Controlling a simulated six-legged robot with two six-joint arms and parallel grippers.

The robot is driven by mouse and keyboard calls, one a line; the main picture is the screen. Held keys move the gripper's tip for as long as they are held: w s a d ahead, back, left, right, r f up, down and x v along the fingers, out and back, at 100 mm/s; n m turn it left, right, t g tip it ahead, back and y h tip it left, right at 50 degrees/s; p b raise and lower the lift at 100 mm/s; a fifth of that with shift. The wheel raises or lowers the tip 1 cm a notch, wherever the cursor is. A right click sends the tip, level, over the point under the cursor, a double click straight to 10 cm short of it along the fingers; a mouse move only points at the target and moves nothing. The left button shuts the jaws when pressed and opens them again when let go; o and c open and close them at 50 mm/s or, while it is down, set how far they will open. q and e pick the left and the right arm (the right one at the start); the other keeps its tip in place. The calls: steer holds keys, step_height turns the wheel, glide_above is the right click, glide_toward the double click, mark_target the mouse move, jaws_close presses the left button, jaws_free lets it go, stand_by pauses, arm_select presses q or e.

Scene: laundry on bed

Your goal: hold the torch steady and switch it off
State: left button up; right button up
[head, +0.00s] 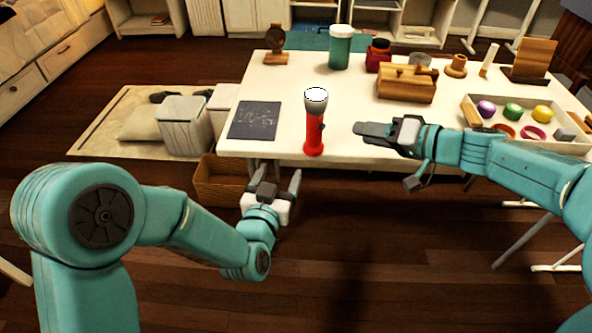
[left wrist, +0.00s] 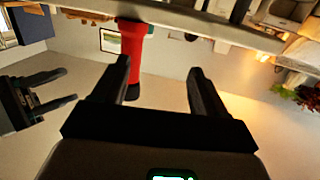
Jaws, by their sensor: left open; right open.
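The torch (head: 314,130) is red with a pale grey head and a bright white face on top. It stands upright near the front edge of the white table (head: 350,103). My left gripper (head: 279,182) is open and empty, in front of and below the table edge, to the left of the torch. In the left wrist view the red torch (left wrist: 133,50) shows beyond the left finger, apart from it. My right gripper (head: 372,133) is open and empty over the table, just right of the torch and pointing toward it. The torch's switch cannot be made out.
A dark slate (head: 254,120) lies left of the torch. A wooden box (head: 406,88), a green jar (head: 340,48) and a red pot (head: 378,55) stand behind. A tray (head: 545,140) with coloured balls and rings is at right. A white bin (head: 184,128) stands on the floor.

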mark_target(317, 125)
arm_select(q)
steer(key=d+r+h, duration=0.1)
steer(key=d+r, duration=0.2)
steer(key=d, duration=0.1)
steer(key=shift+m, duration=0.4)
steer(key=x, duration=1)
steer(key=r+x, duration=0.1)
steer(key=x, duration=0.4)
steer(key=shift+w+d, duration=0.15)
steer(key=c, duration=1.2)
arm_select(e)
jaws_close()
stand_by(2.0)
